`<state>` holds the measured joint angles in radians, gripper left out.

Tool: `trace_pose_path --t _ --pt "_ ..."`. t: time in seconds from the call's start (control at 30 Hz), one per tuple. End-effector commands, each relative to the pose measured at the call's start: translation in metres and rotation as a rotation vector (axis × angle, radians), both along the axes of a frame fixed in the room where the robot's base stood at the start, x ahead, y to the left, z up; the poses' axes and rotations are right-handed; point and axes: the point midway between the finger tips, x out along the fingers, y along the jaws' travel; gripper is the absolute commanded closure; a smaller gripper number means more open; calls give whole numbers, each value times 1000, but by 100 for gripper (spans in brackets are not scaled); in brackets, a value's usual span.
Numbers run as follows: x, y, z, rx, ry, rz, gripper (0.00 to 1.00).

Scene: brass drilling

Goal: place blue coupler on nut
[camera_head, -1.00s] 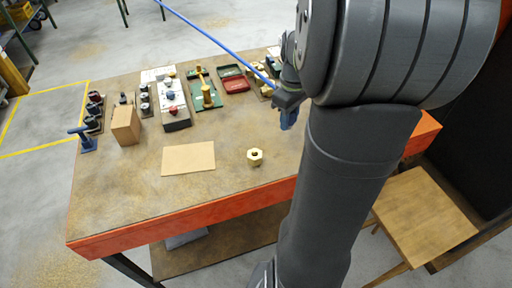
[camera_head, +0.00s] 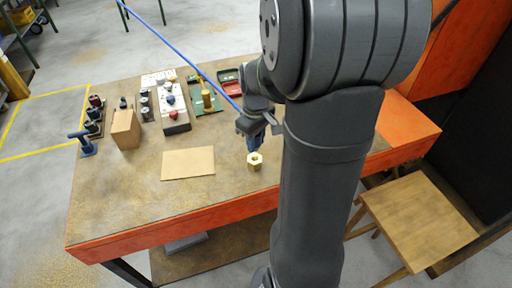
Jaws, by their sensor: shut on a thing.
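The brass nut (camera_head: 254,162) stands on the table, right of the cardboard sheet. My gripper (camera_head: 255,134) is just above and behind it in the picture, pointing down. It is shut on the blue coupler (camera_head: 254,144), which shows below the fingers. The coupler's lower end appears close behind or above the nut's top; I cannot tell whether they touch. My arm covers the area to the right.
A tan cardboard sheet (camera_head: 188,163) lies left of the nut. The table's front is clear.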

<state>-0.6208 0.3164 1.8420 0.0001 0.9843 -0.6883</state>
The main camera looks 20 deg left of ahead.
Motion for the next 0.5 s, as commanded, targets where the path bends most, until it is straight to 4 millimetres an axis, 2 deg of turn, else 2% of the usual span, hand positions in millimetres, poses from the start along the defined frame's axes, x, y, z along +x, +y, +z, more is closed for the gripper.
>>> trace_pose_path --t 0.1,0.3,0.5 --pt "0 3 -7 0 0 0 96" --pt "0 3 -36 -2 1 -1 96" --pt "0 3 -42 1 -2 0 96"
